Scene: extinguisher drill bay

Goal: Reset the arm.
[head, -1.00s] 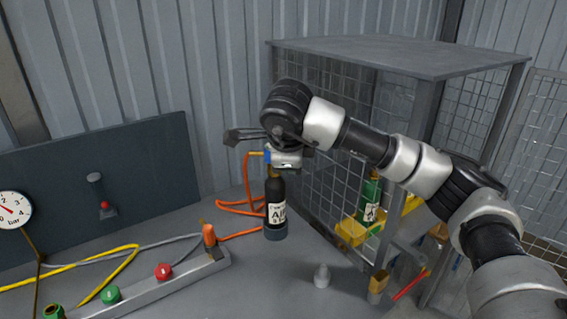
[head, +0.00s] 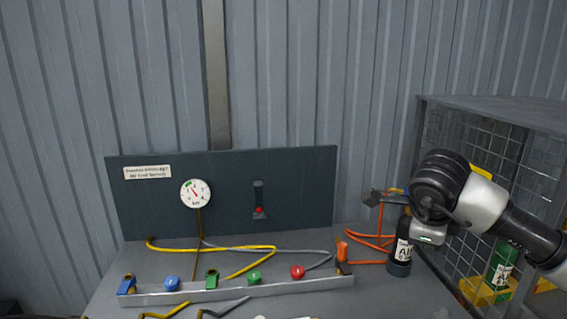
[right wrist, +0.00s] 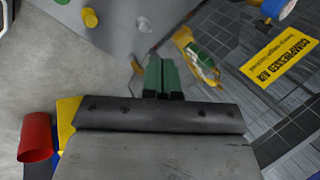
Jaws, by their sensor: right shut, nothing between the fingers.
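My right arm comes in from the right in the head view. Its gripper (head: 377,198) points left, above and beside a black cylinder labelled AIR (head: 402,250). The wrist hides the cylinder's top. In the right wrist view the gripper's two narrow greenish fingers (right wrist: 161,68) lie together, shut with nothing between them. My left gripper is not in view.
A rail (head: 235,292) with coloured knobs crosses the bench. A dark panel (head: 290,185) carries a gauge (head: 195,193). Orange hoses (head: 372,241) lie beside the black cylinder.

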